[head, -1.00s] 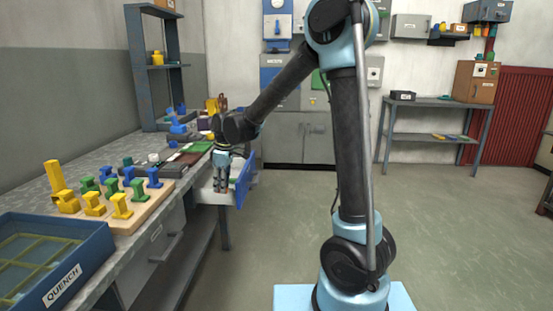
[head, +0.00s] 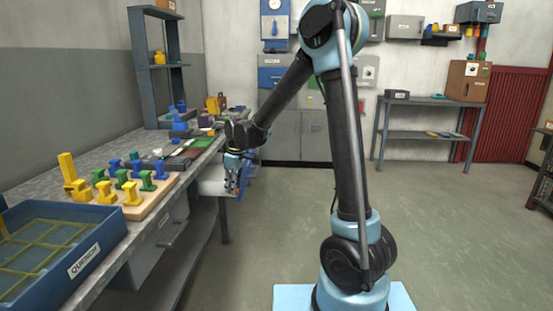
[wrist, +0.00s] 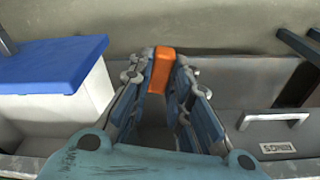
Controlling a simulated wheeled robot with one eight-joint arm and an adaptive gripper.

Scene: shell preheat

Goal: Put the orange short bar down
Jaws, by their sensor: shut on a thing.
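The orange short bar (wrist: 161,70) is held between the fingertips of my gripper (wrist: 157,85) in the wrist view. In the head view my gripper (head: 234,184) points down beside the workbench's far right side. A small patch of orange shows at its fingers there. The gripper and bar overlap an open drawer with a blue front (head: 248,175). Much of the drawer is hidden by the gripper, and I cannot tell how high the bar is. In the wrist view the bar is apart from a blue-topped white box-like part (wrist: 55,62) to its left.
The workbench (head: 112,158) carries a blue QUENCH tray (head: 112,235) and a wooden board (head: 160,197) with several coloured pieces. A handled grey drawer (wrist: 220,148) shows in the wrist view. The floor (head: 450,240) to the right is open.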

